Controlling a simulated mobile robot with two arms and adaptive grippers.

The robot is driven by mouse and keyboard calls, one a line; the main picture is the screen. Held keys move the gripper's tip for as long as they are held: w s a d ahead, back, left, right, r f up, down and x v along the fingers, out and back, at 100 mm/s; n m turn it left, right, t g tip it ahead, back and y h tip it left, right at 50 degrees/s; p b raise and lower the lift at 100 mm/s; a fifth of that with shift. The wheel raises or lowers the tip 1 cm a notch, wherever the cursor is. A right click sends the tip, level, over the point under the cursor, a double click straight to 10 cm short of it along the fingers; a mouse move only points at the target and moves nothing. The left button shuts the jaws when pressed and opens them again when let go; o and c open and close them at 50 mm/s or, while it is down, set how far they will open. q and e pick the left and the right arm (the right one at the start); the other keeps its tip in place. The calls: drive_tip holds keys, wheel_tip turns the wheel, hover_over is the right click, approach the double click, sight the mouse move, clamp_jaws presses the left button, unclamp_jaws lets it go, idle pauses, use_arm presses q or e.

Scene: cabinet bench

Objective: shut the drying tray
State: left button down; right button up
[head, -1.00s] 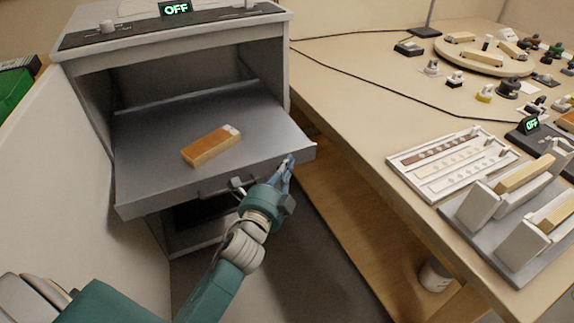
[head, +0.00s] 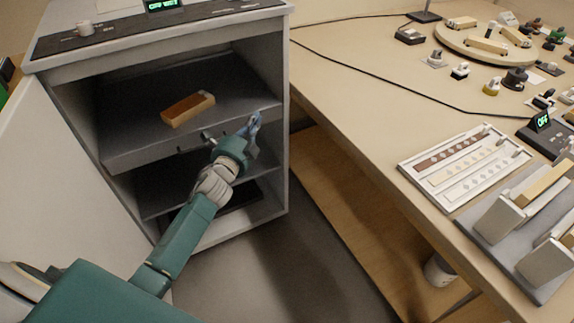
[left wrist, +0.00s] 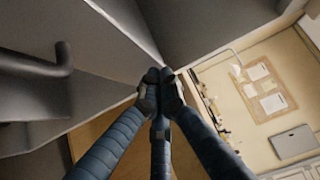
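The drying tray (head: 240,84) is a grey sliding shelf, lying mostly inside the grey cabinet (head: 284,150). An orange-brown block (head: 188,108) with a pale end lies on it. My left gripper (head: 256,118) is at the right part of the tray's front face, right of the tray handle (head: 195,143), partly hidden behind my wrist. In the left wrist view its fingertips (left wrist: 160,77) are together with nothing seen between them, against or very near the grey front; I cannot tell if they touch. The dark handle (left wrist: 40,64) is at the left there. My right gripper is out of view.
The open cabinet door (head: 50,190) stands at the left. A lower shelf (head: 165,192) shows beneath the tray. A wooden bench (head: 350,110) at the right holds a white rack (head: 465,165), a round board and small parts. Floor before the cabinet is clear.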

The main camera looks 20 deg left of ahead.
sight(244, 118)
use_arm(q)
drive_tip(key=w+a, duration=0.1)
drive_tip(key=a, duration=0.1)
drive_tip(key=w+a, duration=0.1)
drive_tip(key=w, duration=0.1)
drive_tip(key=shift+a, duration=0.35)
drive_tip(key=shift+w+a+b, duration=0.2)
drive_tip(key=shift+a+b, duration=0.05)
drive_tip(key=shift+b, duration=0.05)
drive_tip(key=shift+r, duration=0.1)
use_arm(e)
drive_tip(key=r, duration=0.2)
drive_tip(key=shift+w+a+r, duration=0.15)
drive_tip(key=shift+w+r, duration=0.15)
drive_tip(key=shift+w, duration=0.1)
